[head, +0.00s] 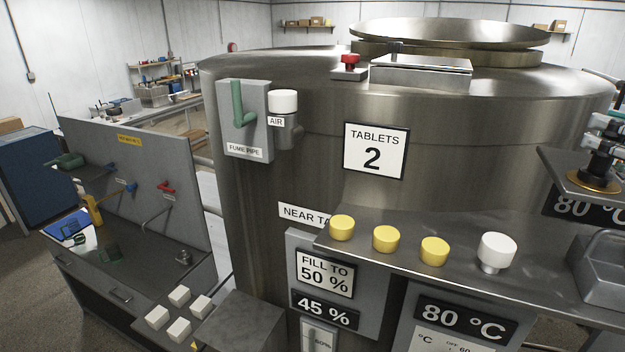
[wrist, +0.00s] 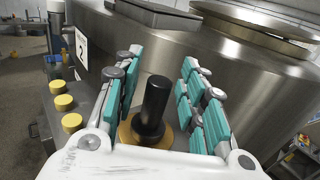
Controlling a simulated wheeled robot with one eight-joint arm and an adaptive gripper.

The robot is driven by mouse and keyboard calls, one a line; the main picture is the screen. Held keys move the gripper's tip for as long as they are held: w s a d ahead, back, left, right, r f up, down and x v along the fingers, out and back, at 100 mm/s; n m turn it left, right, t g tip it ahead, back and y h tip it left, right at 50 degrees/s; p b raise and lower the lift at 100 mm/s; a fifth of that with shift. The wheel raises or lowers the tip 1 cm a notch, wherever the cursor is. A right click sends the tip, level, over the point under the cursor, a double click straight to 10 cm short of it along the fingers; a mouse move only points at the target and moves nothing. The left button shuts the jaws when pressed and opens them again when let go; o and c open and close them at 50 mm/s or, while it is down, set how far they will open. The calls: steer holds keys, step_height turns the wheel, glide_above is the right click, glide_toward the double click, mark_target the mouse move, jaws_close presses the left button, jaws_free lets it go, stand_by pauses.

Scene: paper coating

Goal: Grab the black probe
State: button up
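The black probe (wrist: 153,108) stands upright on a round brass base in the wrist view. In the head view the probe (head: 600,165) is at the right edge, on its brass disc (head: 594,182) on a grey shelf. My gripper (wrist: 162,65) is open, with teal-padded fingers on the left and right of the probe. Gaps show between the probe and both fingers, so it is not held. In the head view only part of my gripper shows at the right edge, around the probe's top.
Three yellow caps (head: 386,239) and a white knob (head: 496,250) stand on the shelf (head: 450,285) left of the probe. A grey metal holder (head: 602,275) is in front of it. The large steel tank (head: 480,140) rises close behind.

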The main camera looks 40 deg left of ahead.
steer(key=shift+w+a+f, duration=0.1)
steer(key=shift+w+a, duration=0.15)
steer(key=shift+a, duration=0.1)
jaws_close()
steer(key=shift+d, duration=0.15)
